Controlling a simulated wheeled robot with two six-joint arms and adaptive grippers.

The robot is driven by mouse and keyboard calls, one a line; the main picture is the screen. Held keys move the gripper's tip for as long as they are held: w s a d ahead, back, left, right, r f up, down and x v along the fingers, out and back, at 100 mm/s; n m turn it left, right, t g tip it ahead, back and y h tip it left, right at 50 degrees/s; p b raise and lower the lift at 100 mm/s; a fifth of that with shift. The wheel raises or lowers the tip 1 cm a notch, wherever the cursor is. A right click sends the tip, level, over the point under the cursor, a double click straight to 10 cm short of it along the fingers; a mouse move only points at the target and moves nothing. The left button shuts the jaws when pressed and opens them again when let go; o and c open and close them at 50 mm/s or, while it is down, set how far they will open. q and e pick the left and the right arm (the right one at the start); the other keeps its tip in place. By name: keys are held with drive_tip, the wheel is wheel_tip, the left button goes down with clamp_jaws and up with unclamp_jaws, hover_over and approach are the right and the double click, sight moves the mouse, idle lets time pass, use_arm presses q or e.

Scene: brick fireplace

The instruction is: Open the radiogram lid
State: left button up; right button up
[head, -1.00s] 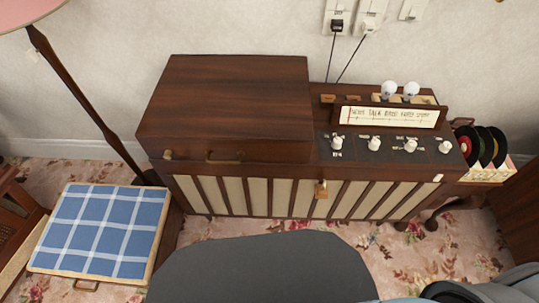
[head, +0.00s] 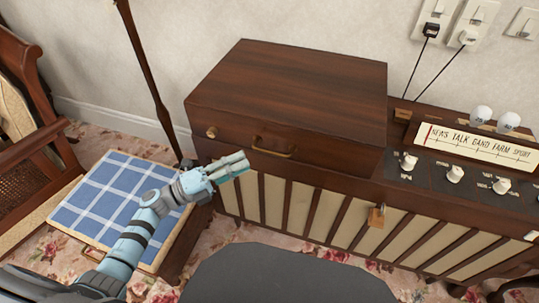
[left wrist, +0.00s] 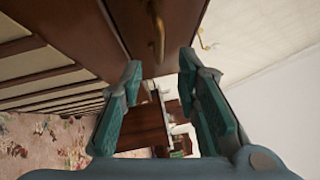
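The radiogram (head: 322,178) stands against the wall. Its dark wooden lid (head: 295,90) is down, with a curved brass handle (head: 273,148) and a round brass knob (head: 211,132) on its front face. My left gripper (head: 238,166) is in front of the radiogram's left part, left of and a little below the handle. In the left wrist view the gripper (left wrist: 158,95) has its fingers apart with nothing between them. The brass handle (left wrist: 158,30) shows beyond the fingertips, apart from them. My right gripper is not in view.
A brass padlock (head: 377,215) hangs on the striped front. Control knobs (head: 455,173) and two bulbs (head: 495,116) are at the right. A blue checked stool (head: 105,190), a lamp pole (head: 150,75) and a wooden chair (head: 30,130) are at the left.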

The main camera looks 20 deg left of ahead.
sight(269, 151)
use_arm(q)
drive_tip(key=x, duration=0.9)
drive_tip(key=shift+w, duration=0.15)
drive_tip(key=shift+c, duration=0.2)
clamp_jaws()
